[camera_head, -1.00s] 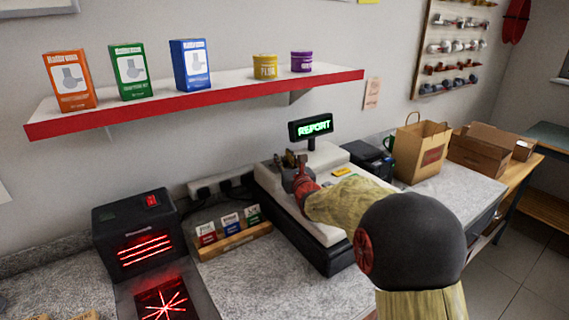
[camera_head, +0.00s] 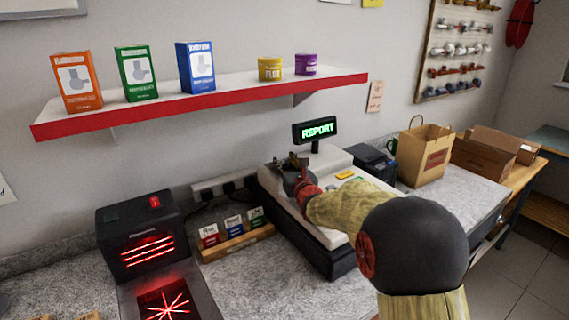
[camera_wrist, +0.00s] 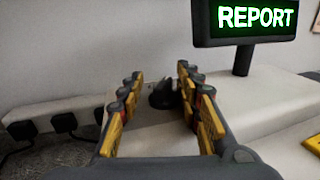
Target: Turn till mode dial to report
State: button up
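The till (camera_head: 337,231) is a pale register with a dark base on the counter. Its pole display (camera_head: 314,130) reads REPORT in green, and the display shows the same word in the wrist view (camera_wrist: 255,18). The mode dial (camera_wrist: 163,94) is a small dark knob on the till's pale top, seen between and beyond my fingers; its pointer cannot be made out. My gripper (camera_wrist: 158,76) is open, with its yellow and dark fingers apart and a gap on both sides of the dial. In the head view my gripper (camera_head: 292,168) is over the till's left part.
A red-edged shelf (camera_head: 215,102) with boxes and tins hangs above. A glowing black heater-like unit (camera_head: 140,235) and a small card rack (camera_head: 236,242) stand left of the till. A paper bag (camera_head: 426,153) and a cardboard box (camera_head: 484,153) are at right.

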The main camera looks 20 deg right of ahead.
jog(key=shift+s, duration=0.15)
jog(key=shift+s+r, duration=0.1)
jog(key=shift+s, duration=0.25)
jog(key=s, duration=0.7)
jog(key=s+a, duration=0.1)
jog(key=s, duration=0.3)
